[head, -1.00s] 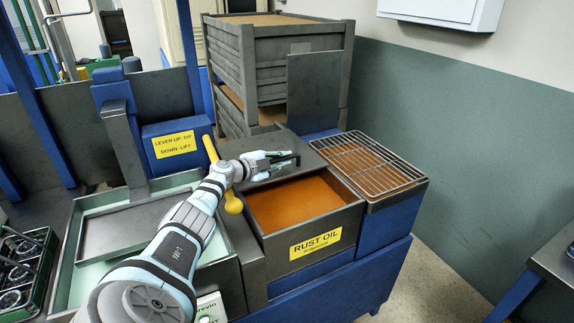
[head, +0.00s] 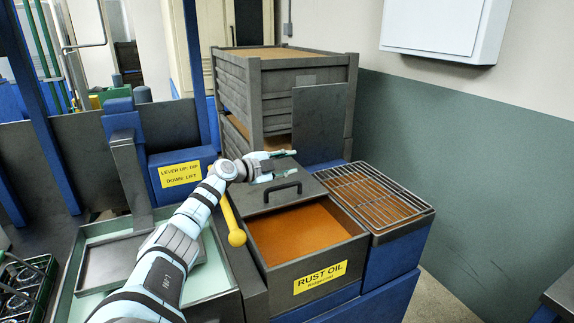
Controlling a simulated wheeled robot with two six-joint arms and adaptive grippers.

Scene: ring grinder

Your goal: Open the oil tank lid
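The oil tank (head: 290,272) carries a yellow RUST OIL label and shows orange oil at its front. Its dark lid (head: 256,199) lies over the back part of the opening and has a black bar handle (head: 283,191). My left gripper (head: 286,165) comes in from the left, just above and behind the handle. Its fingers are apart with nothing between them, and it does not touch the handle. My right gripper is not in view.
A yellow-knobbed lever (head: 236,238) stands left of the tank, close to my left arm. A wire rack (head: 373,193) lies on the right. Stacked grey crates (head: 283,95) and an upright dark plate (head: 319,120) stand behind. A tray of parts (head: 22,290) is at the lower left.

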